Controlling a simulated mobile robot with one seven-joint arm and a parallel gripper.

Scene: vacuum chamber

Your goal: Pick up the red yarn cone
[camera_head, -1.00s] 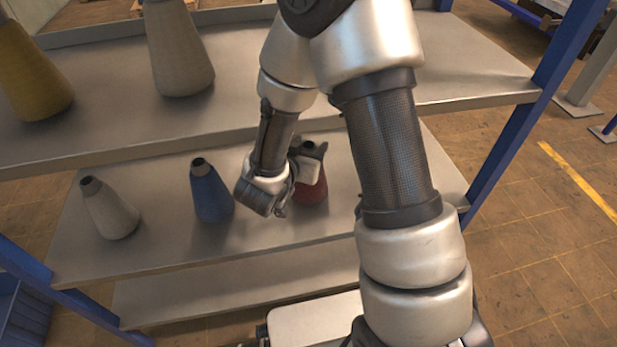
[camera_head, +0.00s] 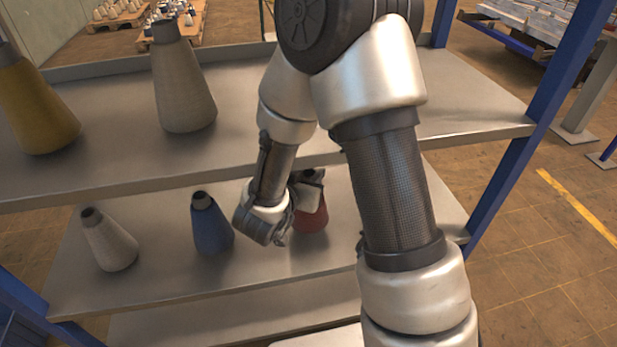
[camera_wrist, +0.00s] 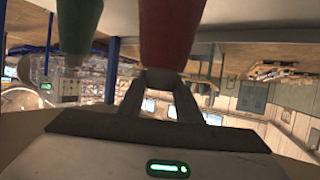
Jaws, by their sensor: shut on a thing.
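The red yarn cone (camera_head: 313,218) is at the right part of the middle shelf (camera_head: 270,238) in the head view. My gripper (camera_head: 308,178) is at its top, and my wrist partly hides the cone. In the wrist view the red cone (camera_wrist: 170,32) comes down from the top edge, and its narrow dark tip sits between the fingers of my gripper (camera_wrist: 170,85). The fingers are shut on this tip. The cone's wide end is outside the wrist view. I cannot tell whether its base touches the shelf.
A blue cone (camera_head: 211,228) and a pale cone (camera_head: 108,242) stand left of my gripper on the same shelf. The upper shelf (camera_head: 110,130) overhangs close to my forearm and carries a yellow cone (camera_head: 38,110) and a grey cone (camera_head: 183,85). A blue post (camera_head: 500,180) stands at right.

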